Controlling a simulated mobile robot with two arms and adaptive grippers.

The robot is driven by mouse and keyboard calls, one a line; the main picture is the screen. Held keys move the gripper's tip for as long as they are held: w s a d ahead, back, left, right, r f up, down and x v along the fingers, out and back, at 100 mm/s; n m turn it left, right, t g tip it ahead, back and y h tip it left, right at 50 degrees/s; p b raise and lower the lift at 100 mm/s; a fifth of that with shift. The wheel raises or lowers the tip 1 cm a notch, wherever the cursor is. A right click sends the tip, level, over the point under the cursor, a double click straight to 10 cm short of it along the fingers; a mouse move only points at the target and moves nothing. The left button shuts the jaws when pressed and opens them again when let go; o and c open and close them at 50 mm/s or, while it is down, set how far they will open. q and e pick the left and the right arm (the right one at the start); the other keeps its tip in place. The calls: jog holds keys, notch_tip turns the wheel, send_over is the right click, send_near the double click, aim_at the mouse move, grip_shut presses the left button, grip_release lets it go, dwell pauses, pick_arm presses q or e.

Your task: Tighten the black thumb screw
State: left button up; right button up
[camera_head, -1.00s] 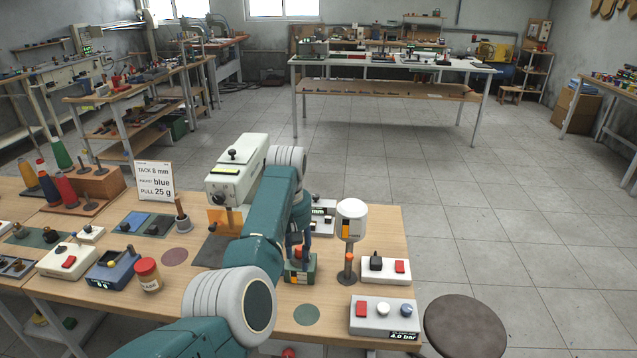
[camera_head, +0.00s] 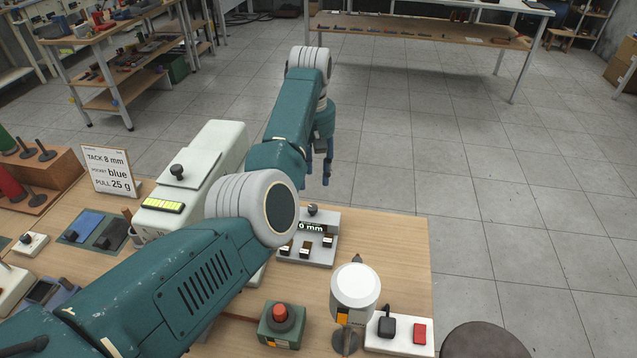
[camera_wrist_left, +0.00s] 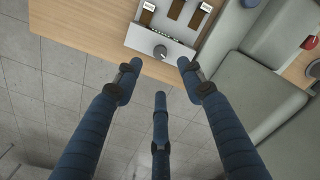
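A white unit (camera_head: 289,252) with a "mm" display and several small levers stands near the table's far edge. A small dark round knob (camera_head: 313,209) sits at its far end; it also shows in the left wrist view (camera_wrist_left: 160,52). Another black knob (camera_head: 177,170) stands on top of the white machine (camera_head: 212,158). I cannot tell which of these is the black thumb screw. My left gripper (camera_head: 327,180) hangs past the table's far edge, fingers down and apart; in the left wrist view (camera_wrist_left: 160,82) they are spread and empty, just short of the knob. My right gripper is not in view.
A green box with a red knob (camera_head: 280,312), a white-capped post (camera_head: 355,290) and a switch box (camera_head: 400,332) stand at the front right. A sign (camera_head: 108,171) stands at left. A stool (camera_head: 485,342) is beside the table.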

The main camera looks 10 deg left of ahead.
pick_arm(q)
jog(key=p, duration=0.1)
send_over(313, 207)
jog(key=f, duration=0.4)
jog(key=shift+s+f, duration=0.3)
jog(key=f, duration=0.4)
jog(key=shift+w+f, duration=0.25)
jog(key=shift+f, duration=0.65)
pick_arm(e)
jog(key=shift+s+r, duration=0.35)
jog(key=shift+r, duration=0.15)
pick_arm(q)
grip_shut()
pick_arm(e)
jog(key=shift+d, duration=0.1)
